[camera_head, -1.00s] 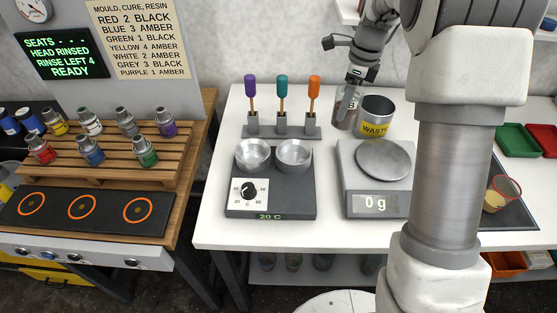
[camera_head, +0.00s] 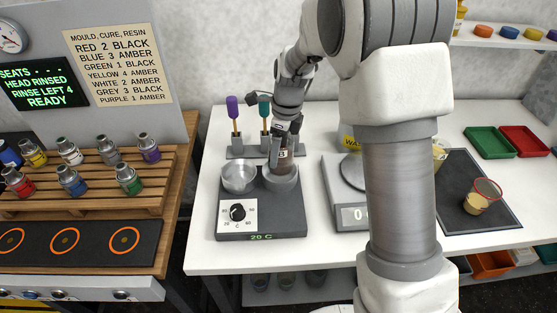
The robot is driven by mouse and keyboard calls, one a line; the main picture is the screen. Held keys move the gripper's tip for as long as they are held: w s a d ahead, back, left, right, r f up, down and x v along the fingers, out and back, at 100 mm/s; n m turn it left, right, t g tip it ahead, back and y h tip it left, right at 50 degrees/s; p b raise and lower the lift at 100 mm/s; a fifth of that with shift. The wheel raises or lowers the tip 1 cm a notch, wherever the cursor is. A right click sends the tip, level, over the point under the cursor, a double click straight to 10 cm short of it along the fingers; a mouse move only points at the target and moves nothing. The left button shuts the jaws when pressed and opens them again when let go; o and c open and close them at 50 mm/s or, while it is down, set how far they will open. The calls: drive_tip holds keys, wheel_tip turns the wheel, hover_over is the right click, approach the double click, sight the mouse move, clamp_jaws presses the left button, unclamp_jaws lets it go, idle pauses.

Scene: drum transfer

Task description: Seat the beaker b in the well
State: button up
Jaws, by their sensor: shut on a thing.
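Beaker b (camera_head: 285,166), a glass vessel with dark brown contents and a small label, is held upright in my gripper (camera_head: 282,148). My gripper is shut on its upper part. The beaker is at the right metal well (camera_head: 281,182) of the dark heating block (camera_head: 262,218), with its lower end at or inside the rim. I cannot tell whether it touches the bottom. The left metal well (camera_head: 239,178) is empty. The block's display reads 20 C.
Purple (camera_head: 233,108) and teal (camera_head: 264,106) handled tools stand in a rack (camera_head: 240,146) just behind the wells. The balance (camera_head: 346,212) and waste can (camera_head: 348,138) stand to the right, partly hidden by my arm. Bottles fill a wooden rack (camera_head: 100,205) at left.

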sight(279, 162)
drive_tip(key=shift+a+f, duration=0.1)
drive_tip(key=shift+f, duration=1.95)
drive_tip(key=shift+f, duration=0.2)
drive_tip(key=o, duration=1.5)
drive_tip(key=shift+c, duration=0.2)
